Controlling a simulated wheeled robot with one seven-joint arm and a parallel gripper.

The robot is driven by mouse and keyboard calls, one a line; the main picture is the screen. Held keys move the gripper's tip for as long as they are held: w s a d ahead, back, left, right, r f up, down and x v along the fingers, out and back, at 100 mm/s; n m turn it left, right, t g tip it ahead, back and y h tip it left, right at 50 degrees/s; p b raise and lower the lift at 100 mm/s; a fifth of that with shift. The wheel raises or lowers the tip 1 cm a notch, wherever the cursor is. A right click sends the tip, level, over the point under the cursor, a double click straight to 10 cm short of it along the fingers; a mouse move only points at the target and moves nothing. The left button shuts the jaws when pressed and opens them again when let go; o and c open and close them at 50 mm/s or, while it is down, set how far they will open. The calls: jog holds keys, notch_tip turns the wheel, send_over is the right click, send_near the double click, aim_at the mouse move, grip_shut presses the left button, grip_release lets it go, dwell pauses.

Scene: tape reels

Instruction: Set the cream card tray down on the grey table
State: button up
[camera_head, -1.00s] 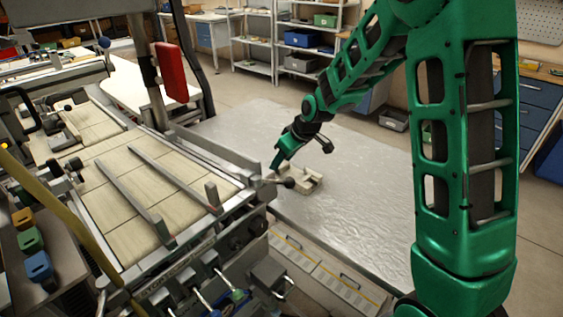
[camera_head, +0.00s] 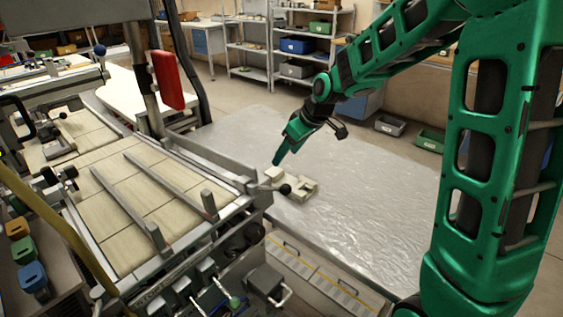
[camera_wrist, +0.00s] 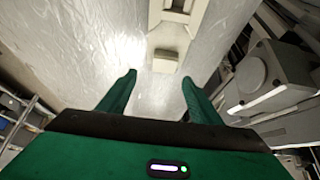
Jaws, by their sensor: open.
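The cream card tray (camera_head: 303,188) rests on the grey table (camera_head: 370,190), close to the table's left edge beside the machine. A black knob of the machine hides a little of it in the head view. In the wrist view the tray (camera_wrist: 168,38) lies beyond the fingertips at the top, with a small block-like end towards me. My gripper (camera_head: 277,163) is above and just behind the tray, apart from it. In the wrist view the two green fingers (camera_wrist: 158,82) are spread with nothing between them.
The machine with its slatted bed (camera_head: 140,190) and rails stands directly left of the table. A red part (camera_head: 168,80) hangs from its post. The table's right and middle are bare. Shelves with bins (camera_head: 297,45) stand behind.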

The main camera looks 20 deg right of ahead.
jog(key=s+d+r+m+h, duration=0.2)
jog(key=s+d+r+m, duration=0.15)
jog(key=s+d, duration=0.55)
jog(key=s+d+m+g, duration=0.2)
jog(key=s+d+m, duration=0.3)
jog(key=s, duration=0.9)
jog(key=s+d+f+m+g+h, duration=0.1)
jog(key=s+d+m, duration=0.3)
jog(key=s, duration=1.1)
jog(key=shift+d+m+g, duration=0.35)
jog(key=shift+d+g, duration=0.05)
jog(key=shift+g, duration=0.5)
